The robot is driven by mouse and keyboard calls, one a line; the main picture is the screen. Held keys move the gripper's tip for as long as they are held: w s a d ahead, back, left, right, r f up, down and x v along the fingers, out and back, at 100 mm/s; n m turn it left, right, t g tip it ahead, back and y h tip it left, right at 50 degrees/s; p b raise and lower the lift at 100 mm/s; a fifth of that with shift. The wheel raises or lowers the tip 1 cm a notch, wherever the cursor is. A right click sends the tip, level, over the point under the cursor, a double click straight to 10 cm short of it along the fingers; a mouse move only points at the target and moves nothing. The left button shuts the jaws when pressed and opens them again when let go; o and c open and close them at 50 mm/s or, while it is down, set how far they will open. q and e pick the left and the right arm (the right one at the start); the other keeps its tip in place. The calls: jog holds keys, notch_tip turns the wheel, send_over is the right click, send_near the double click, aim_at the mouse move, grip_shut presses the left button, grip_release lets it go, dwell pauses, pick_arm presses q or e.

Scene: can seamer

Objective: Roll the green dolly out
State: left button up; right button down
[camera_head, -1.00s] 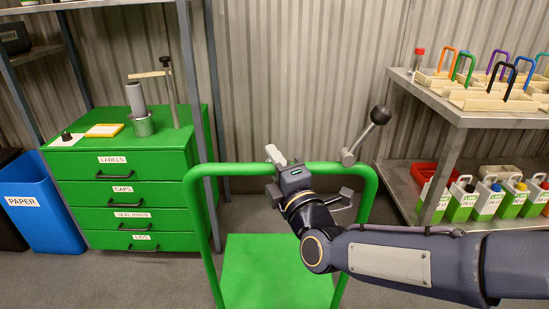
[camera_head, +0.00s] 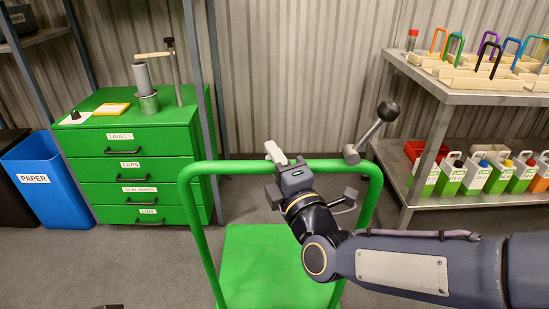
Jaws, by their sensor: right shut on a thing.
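The green dolly (camera_head: 262,262) stands in the middle of the head view, with its flat deck low on the floor and its tubular push handle (camera_head: 222,168) rising in front of the wall. A lever with a dark ball knob (camera_head: 387,111) sits at the right part of the handle. My right arm covers the lower right part of the dolly.
A green drawer cabinet (camera_head: 138,150) with a can seamer on top stands left, beside a blue paper bin (camera_head: 45,185). A metal shelf (camera_head: 470,97) with carriers and bottles stands close on the right. Grey floor (camera_head: 150,265) shows left of the dolly.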

jog(key=c, duration=1.2)
grip_release()
jog(key=p+v, duration=0.1)
jog(key=v, duration=0.7)
jog(key=shift+w, duration=0.1)
